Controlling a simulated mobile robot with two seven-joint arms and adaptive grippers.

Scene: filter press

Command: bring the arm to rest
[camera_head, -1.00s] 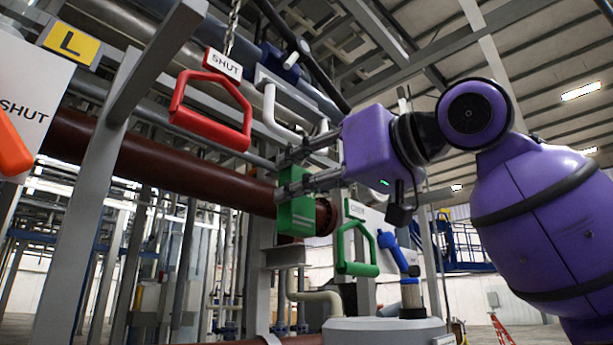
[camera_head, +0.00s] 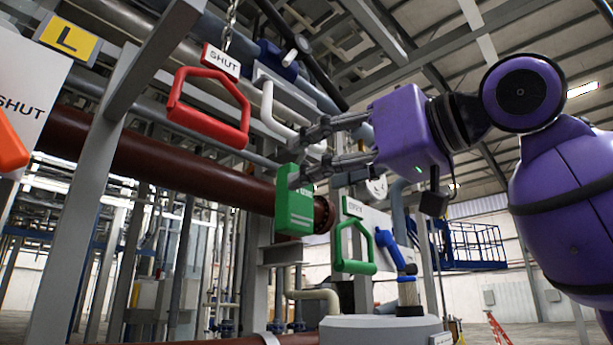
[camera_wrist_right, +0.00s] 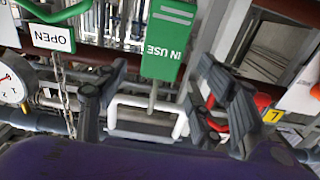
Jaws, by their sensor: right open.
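My right gripper (camera_head: 308,155) is open and empty, reaching in from the right on its purple arm. Its two fingers point left, just above and to the right of a green tag (camera_head: 294,212) in front of the brown pipe. In the right wrist view the open fingers (camera_wrist_right: 165,100) stand apart, and the green tag (camera_wrist_right: 168,42), reading "IN USE", shows upside down beyond them. Whether the lower finger still touches the tag, I cannot tell. My left gripper is not in view.
A red "SHUT" handle (camera_head: 208,108) hangs from a chain at upper left. A white bent bar (camera_head: 268,108) is close to the fingertips. A green handle (camera_head: 354,250) and a blue lever (camera_head: 392,250) are below. A grey post (camera_head: 85,200) stands left.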

